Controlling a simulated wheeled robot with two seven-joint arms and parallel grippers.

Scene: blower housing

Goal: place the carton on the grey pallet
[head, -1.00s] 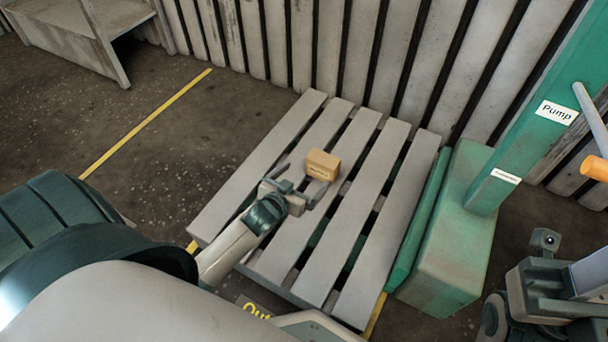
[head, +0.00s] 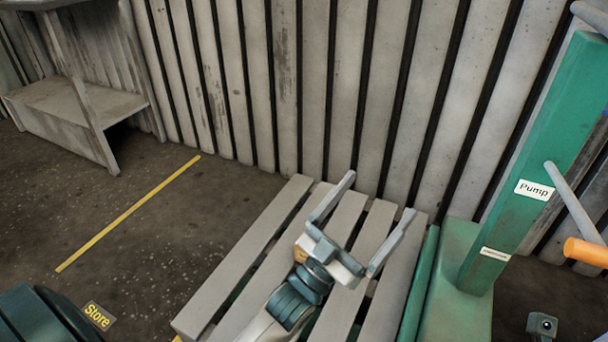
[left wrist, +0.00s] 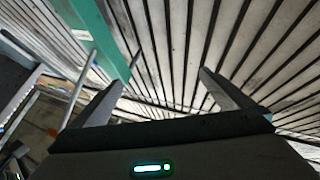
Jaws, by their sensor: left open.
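The grey slatted pallet (head: 246,252) lies on the floor in the lower middle of the head view, its near part cut off by the frame. A small tan patch of the carton (head: 300,254) shows just left of my left gripper (head: 379,197), at the pallet. The rest of the carton is hidden behind the gripper and wrist. My left gripper is open and empty, its fingers spread and pointing up toward the wall. Its open fingers also show in the left wrist view (left wrist: 160,79), with no carton between them. My right gripper is not seen.
A ribbed wall (head: 310,90) stands behind the pallet. A green pump post (head: 540,140) with an orange-ended handle (head: 586,252) stands at the right. A grey bench (head: 75,110) is at the back left. The floor between bench and pallet is clear.

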